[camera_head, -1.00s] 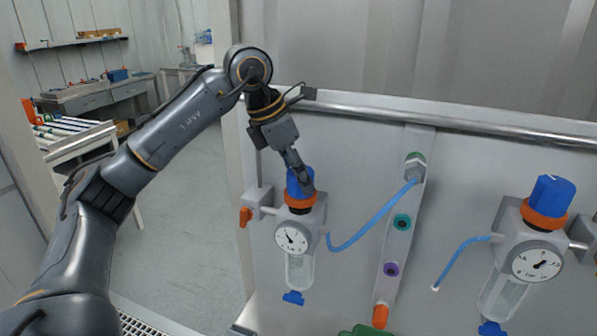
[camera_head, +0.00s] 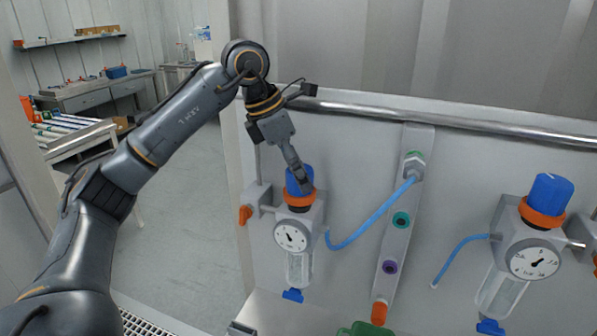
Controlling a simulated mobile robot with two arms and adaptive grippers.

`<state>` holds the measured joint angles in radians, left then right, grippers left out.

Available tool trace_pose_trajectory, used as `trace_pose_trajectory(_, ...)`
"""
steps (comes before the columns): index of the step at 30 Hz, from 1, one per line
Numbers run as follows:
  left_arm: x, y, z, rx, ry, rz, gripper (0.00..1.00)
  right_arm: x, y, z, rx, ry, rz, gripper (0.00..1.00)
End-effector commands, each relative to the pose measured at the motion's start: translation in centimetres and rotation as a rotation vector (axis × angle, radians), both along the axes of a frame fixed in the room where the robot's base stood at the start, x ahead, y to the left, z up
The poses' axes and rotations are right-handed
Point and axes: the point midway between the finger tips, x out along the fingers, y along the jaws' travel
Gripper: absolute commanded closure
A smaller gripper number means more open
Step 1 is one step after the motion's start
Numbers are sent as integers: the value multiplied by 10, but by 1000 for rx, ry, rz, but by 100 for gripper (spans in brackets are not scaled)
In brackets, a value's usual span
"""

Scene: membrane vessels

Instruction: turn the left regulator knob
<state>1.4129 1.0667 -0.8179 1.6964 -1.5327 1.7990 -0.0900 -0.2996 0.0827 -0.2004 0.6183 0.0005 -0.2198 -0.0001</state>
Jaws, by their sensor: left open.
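The left regulator (camera_head: 297,215) is mounted on the panel, with a round gauge (camera_head: 291,236) on its front and a clear bowl below. Its blue knob (camera_head: 293,184) sits on top above an orange ring. My left gripper (camera_head: 303,186) points down at the knob from above, with a finger in front of the knob's right side. Its other finger is hidden, and I cannot tell whether the visible finger touches the knob. The left gripper is open. My right gripper is not in view.
A second regulator (camera_head: 530,255) with a blue knob stands at the right. A blue hose (camera_head: 375,221) curves from the left regulator to a port strip (camera_head: 405,215). A metal rail (camera_head: 450,120) runs above. An orange-handled valve (camera_head: 245,214) lies left of the regulator.

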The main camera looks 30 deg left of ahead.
Motion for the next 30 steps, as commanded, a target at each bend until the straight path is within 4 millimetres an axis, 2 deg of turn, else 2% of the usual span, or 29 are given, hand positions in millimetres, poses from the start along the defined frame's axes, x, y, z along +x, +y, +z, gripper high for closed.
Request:
trace_pose_trajectory(13, -25, 22, 85, -1, -5, -1, 29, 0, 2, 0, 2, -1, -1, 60)
trace_pose_trajectory(20, -31, 27, 102, 0, -2, -1, 29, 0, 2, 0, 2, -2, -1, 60)
trace_pose_trajectory(30, -33, 28, 106, -1, 0, -1, 29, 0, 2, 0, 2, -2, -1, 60)
